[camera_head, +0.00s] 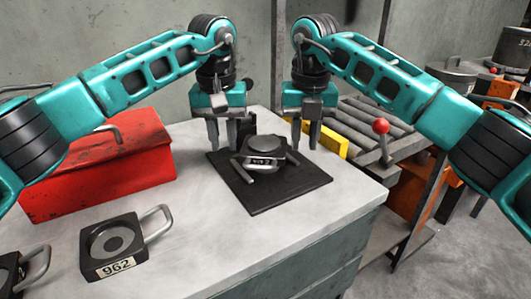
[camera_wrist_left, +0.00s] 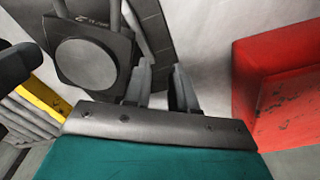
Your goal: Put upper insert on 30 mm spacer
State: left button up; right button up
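A dark block with a round grey disc on top, a number label and two bar handles (camera_head: 262,160) sits on a black mat (camera_head: 295,190) on the table. It also shows in the left wrist view (camera_wrist_left: 86,62), where the label is too small to read surely. I cannot tell whether it is the upper insert or the spacer, or whether it is a stack. My left gripper (camera_head: 221,138) points down just left of and behind this block, its fingers apart and empty; they also show in the left wrist view (camera_wrist_left: 162,88). My right gripper (camera_head: 306,138) points down behind and right of it, fingers apart, nothing seen between them.
A block marked 962 with a looped handle (camera_head: 112,246) lies at the front left of the table. Another handled block (camera_head: 14,272) is cut off at the left edge. A red toolbox (camera_head: 105,170) stands behind them. A yellow bar (camera_head: 330,138), rollers and a red-knobbed lever (camera_head: 381,127) border the right.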

jog(key=shift+r, duration=0.1)
pick_arm(q)
notch_tip(320, 180, up, 12)
jog(key=shift+s, duration=0.4)
pick_arm(e)
notch_tip(320, 180, up, 12)
jog(key=shift+s, duration=0.45)
